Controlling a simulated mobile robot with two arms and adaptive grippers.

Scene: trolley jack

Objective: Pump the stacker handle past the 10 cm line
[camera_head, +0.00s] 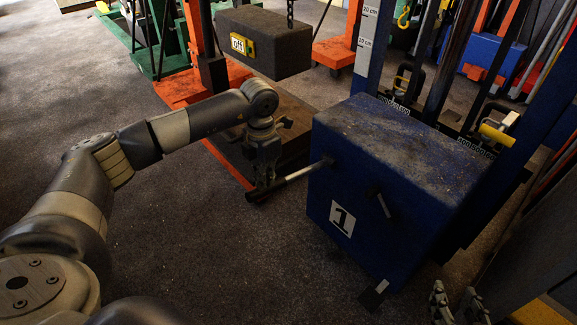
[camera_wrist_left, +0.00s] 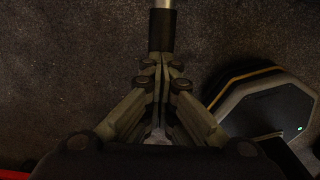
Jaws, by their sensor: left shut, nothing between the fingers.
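The blue stacker (camera_head: 390,170), marked "1", stands right of centre in the head view. Its handle (camera_head: 298,174) is a silver rod with a black grip, sticking out left from the body and sloping slightly down. My left gripper (camera_head: 263,178) points down at the grip end. In the left wrist view its fingers (camera_wrist_left: 160,65) are shut and empty, with the handle's black grip (camera_wrist_left: 161,32) just at their tips; I cannot tell if they touch. A white scale (camera_head: 365,42) on the blue mast shows 10 and 20 cm. My right gripper (camera_head: 457,302) appears open at the bottom right.
A dark block (camera_head: 264,42) hangs from a chain over an orange frame (camera_head: 185,88), behind my left arm. A short black lever (camera_head: 383,204) sticks out of the stacker's front. A pedal (camera_head: 375,295) is low at its base.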

